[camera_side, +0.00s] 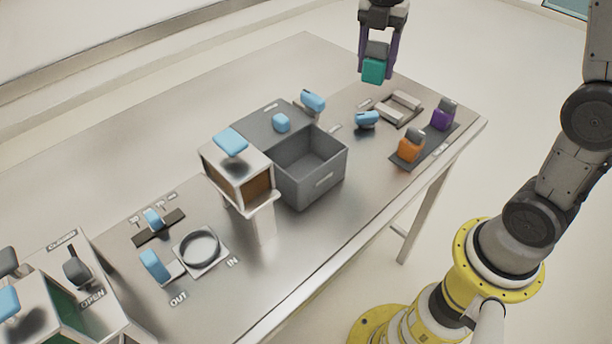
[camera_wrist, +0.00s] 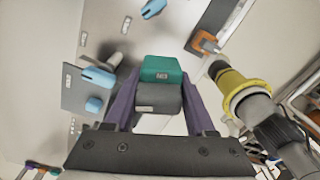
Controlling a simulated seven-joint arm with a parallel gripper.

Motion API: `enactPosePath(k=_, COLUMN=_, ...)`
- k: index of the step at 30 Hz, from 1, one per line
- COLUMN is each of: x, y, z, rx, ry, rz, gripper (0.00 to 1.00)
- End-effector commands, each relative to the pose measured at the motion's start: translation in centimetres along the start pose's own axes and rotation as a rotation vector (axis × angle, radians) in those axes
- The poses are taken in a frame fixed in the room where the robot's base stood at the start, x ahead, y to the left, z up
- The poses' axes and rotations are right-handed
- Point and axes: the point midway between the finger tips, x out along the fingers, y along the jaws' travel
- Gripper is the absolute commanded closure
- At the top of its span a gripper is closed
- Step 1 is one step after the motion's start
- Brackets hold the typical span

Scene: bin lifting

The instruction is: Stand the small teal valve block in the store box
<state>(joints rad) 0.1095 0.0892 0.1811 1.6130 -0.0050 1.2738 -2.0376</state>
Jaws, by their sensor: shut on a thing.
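My gripper (camera_side: 377,55) is high above the far right part of the table in the side view. Its purple fingers are shut on the small teal valve block (camera_side: 373,72), with the block's grey part up between the fingers and its teal part hanging below. The wrist view also shows the teal block (camera_wrist: 163,68) between the fingers, clear of the table. A grey open-topped box (camera_side: 334,178), apparently the store box, stands mid-table, below and left of my gripper. Its visible inside looks empty; its label is too small to read.
A grey panel with a blue knob (camera_side: 281,122) adjoins the box's far side. A blue-handled cabinet (camera_side: 222,168) stands left of it. Orange (camera_side: 410,149) and purple (camera_side: 440,119) blocks stand on a dark strip at right, near a pale rack (camera_side: 400,106). Blue handles (camera_side: 313,101) stick up nearby.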

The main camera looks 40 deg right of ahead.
Motion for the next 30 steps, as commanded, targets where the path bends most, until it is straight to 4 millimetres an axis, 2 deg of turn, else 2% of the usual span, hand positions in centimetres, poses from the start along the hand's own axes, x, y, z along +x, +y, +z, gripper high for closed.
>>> enactPosePath(k=1, x=-0.4, y=1.7, z=-2.0, rx=-0.063, ry=-0.003, rz=0.003, gripper=1.00)
enactPosePath(k=6, x=-1.0, y=5.4, z=-8.0, rx=-0.234, ry=-0.008, rz=0.007, gripper=1.00)
enactPosePath(k=9, x=-1.1, y=6.8, z=-11.0, rx=-0.316, ry=-0.011, rz=0.011, gripper=1.00)
enactPosePath(k=13, x=-0.8, y=7.5, z=-13.9, rx=-0.388, ry=-0.010, rz=0.007, gripper=1.00)
enactPosePath(k=16, x=-0.6, y=7.6, z=-15.1, rx=-0.417, ry=-0.009, rz=0.002, gripper=1.00)
enactPosePath(k=20, x=0.7, y=7.6, z=-15.6, rx=-0.430, ry=-0.009, rz=-0.002, gripper=1.00)
enactPosePath(k=30, x=8.7, y=7.6, z=-15.5, rx=-0.428, ry=-0.008, rz=-0.005, gripper=1.00)
